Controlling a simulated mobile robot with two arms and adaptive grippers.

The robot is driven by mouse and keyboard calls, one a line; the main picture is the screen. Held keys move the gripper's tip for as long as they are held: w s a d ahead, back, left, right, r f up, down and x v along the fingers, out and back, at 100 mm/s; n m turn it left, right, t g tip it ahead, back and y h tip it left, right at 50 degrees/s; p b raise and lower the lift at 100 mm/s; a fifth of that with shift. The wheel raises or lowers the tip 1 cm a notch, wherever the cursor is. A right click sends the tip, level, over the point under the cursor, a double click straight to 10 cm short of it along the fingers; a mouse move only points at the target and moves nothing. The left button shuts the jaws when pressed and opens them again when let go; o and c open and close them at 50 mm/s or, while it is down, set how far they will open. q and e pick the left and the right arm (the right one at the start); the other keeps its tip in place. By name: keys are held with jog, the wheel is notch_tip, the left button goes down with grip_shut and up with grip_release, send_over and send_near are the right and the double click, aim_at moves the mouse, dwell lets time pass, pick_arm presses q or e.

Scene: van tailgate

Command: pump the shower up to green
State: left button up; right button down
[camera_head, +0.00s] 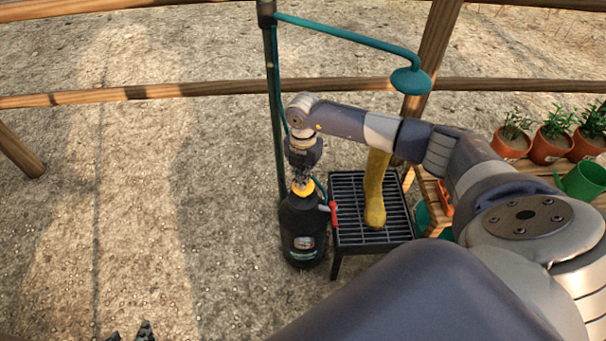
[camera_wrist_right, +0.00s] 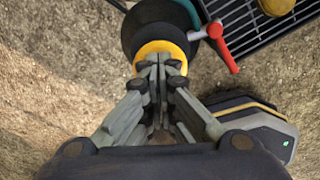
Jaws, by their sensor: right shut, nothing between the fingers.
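The black shower tank (camera_head: 303,222) stands upright on the ground, with a yellow collar (camera_head: 309,189) at its top. A small gauge (camera_head: 305,243) is on its front; its needle and colours are too small to read. A red lever (camera_head: 333,213) sticks out at its right side. My right gripper (camera_head: 302,180) points down at the tank's top, fingers shut with nothing between them. In the right wrist view its fingertips (camera_wrist_right: 160,60) overlap the yellow collar (camera_wrist_right: 160,47); contact is unclear. Any pump handle is hidden. Dark tips of my left gripper (camera_head: 131,332) show at the bottom edge.
A teal shower head (camera_head: 410,81) hangs from a pole (camera_head: 275,110) behind the tank. A yellow boot (camera_head: 375,205) stands on a black grate (camera_head: 346,232) right of the tank. Potted plants (camera_head: 551,148) and a green can (camera_head: 584,181) are at right. Ground left is clear.

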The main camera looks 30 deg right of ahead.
jog(key=shift+s+a+f, duration=0.1)
jog(key=shift+s+f, duration=0.05)
jog(key=shift+f, duration=0.25)
notch_tip(320, 180, up, 3)
jog(key=p, duration=0.2)
jog(key=shift+p, duration=0.3)
notch_tip(320, 180, up, 2)
jog(key=shift+p, duration=0.85)
pick_arm(q)
jog(key=s+a+f+g+y, duration=0.1)
jog(key=s+a+f+g, duration=0.1)
jog(key=s+f+g, duration=0.2)
jog(key=shift+s, duration=1.25)
pick_arm(e)
jog(key=shift+r, duration=0.3)
pick_arm(q)
jog(key=shift+a+f, duration=0.1)
pick_arm(e)
jog(key=shift+f, duration=0.15)
